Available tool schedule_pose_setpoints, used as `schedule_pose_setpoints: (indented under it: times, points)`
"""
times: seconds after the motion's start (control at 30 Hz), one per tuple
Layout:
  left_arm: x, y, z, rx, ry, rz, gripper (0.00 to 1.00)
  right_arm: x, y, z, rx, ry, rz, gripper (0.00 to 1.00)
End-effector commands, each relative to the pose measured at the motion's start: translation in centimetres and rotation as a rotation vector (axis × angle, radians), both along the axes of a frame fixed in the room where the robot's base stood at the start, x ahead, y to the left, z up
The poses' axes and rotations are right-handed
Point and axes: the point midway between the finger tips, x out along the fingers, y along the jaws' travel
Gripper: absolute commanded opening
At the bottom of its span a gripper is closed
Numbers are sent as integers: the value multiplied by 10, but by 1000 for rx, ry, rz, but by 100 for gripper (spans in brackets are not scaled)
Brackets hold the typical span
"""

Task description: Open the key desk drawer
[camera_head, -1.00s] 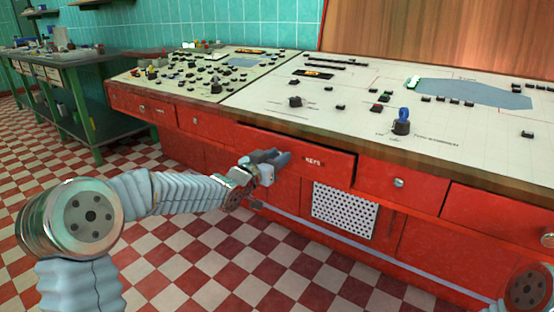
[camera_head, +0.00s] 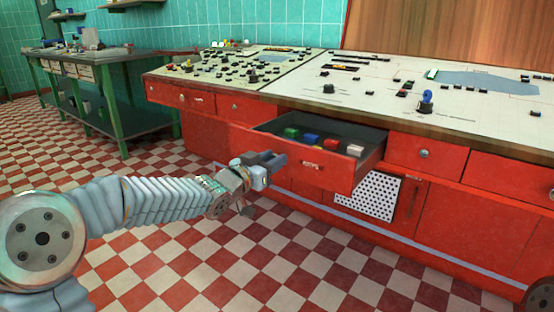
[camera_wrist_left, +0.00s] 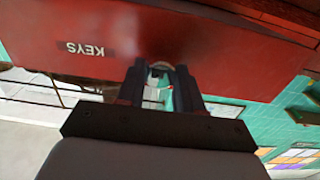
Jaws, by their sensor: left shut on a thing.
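The red key drawer (camera_head: 328,172) of the desk stands pulled out in the head view. Green, blue, red and pale items lie inside it. Its front carries a KEYS label, which shows upside down in the left wrist view (camera_wrist_left: 90,48). My left gripper (camera_head: 275,161) is at the left part of the drawer front. In the wrist view its fingers (camera_wrist_left: 162,75) are shut at a small round knob on the front, mostly hidden between them. My right gripper is not in view.
The red desk (camera_head: 450,225) carries a pale control panel with knobs and switches. A perforated white plate (camera_head: 380,195) sits below the drawer. A green table (camera_head: 95,90) stands at the back left. The checkered floor in front is clear.

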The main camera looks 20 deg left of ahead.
Motion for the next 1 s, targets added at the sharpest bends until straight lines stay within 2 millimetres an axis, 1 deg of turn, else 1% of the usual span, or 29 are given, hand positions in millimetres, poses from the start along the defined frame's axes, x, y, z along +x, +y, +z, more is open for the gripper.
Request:
schedule_pose_setpoints:
  times: [0.2, 0.6, 0.63, 0.7, 0.77, 1.0]
  points:
    - [-7, 2, 0, -1, 1, 0, 0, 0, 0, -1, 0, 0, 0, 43]
    - [-7, 3, 0, -1, 1, 0, 0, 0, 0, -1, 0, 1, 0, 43]
    - [-7, 3, 0, -1, 1, 0, 40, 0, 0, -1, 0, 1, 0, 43]
    - [-7, 3, 0, 0, 1, 0, 51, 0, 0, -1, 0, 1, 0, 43]
    - [-7, 3, 0, 0, 1, 0, 60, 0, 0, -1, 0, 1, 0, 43]
    - [-7, 3, 0, 0, 0, 0, 60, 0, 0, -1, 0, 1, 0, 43]
